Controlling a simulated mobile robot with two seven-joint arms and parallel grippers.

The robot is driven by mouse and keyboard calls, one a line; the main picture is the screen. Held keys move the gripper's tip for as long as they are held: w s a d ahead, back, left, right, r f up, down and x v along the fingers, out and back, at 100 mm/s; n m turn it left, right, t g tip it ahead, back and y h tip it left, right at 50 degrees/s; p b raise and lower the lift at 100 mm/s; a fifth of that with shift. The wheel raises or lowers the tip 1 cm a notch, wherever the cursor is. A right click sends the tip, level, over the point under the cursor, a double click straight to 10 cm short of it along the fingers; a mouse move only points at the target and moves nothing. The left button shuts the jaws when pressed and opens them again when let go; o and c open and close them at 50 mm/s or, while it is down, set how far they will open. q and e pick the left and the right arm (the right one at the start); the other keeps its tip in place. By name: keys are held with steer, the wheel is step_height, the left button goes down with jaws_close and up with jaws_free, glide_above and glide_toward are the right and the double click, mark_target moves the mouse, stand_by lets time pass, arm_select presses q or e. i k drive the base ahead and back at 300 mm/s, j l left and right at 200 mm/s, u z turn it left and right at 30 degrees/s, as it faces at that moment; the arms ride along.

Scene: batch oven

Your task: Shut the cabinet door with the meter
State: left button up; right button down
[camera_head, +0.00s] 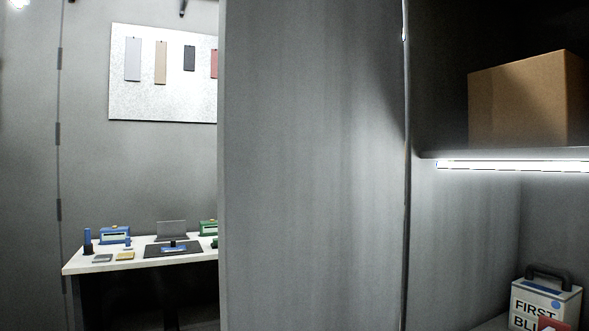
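A tall grey panel (312,165) fills the middle of the camera_head view; it looks like a cabinet door standing open, though no handle shows on it. Its right edge meets a thin vertical edge (405,200) beside the open cabinet interior (470,220) on the right. I cannot make out a meter inside the visible part of the cabinet. Neither of my grippers is in view.
A cardboard box (515,100) sits on a shelf (500,154) above a lit strip (515,165). A first-aid case (545,300) stands below. A white desk (130,264) with blue and green devices and a laptop stands behind the panel, left, under a wall board (150,100).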

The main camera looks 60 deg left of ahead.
mark_target(310, 120)
steer(key=k+j, duration=0.65)
steer(key=j, duration=0.25)
steer(key=k+j+z, duration=0.1)
steer(key=j, duration=1)
steer(key=i+j, duration=0.15)
steer(key=j, duration=0.25)
steer(key=i+j, duration=0.2)
steer(key=j, duration=0.15)
steer(key=k+j, duration=0.35)
steer(key=j+z, duration=0.05)
